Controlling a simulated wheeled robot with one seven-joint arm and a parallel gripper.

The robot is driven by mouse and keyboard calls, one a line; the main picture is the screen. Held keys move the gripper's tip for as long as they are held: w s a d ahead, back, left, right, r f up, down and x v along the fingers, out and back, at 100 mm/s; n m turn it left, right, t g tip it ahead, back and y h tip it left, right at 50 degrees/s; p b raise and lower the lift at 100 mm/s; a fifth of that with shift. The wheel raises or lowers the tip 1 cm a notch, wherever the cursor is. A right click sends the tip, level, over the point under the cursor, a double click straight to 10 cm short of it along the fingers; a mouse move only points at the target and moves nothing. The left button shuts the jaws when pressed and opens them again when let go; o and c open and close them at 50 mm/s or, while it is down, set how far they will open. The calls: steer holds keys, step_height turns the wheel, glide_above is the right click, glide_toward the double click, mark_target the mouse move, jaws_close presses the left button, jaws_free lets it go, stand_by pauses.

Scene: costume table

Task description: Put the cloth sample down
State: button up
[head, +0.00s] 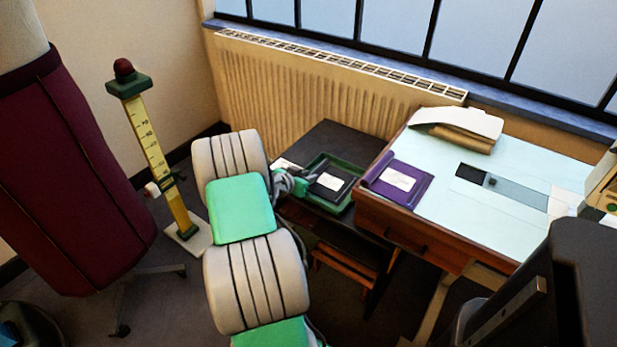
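A purple cloth sample (382,181) with a white label lies at the left end of the light-topped table, by its edge. A black cloth sample (340,193) with a white label lies in a green tray (342,207) on the low dark table. My gripper (309,180) is small in view, at the left side of the tray and close to the black sample. My arm hides part of the tray's left side. I cannot tell whether the fingers are open, shut or touching the sample.
The low dark table (345,137) is bare at the back. The light-topped table (430,150) holds a rolled bundle (457,128) and a dark strip (487,177). A yellow measuring stand (157,155) and a maroon skirt on a form (65,180) stand at left. A radiator (300,90) lines the wall.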

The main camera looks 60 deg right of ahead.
steer(key=shift+o, duration=0.8)
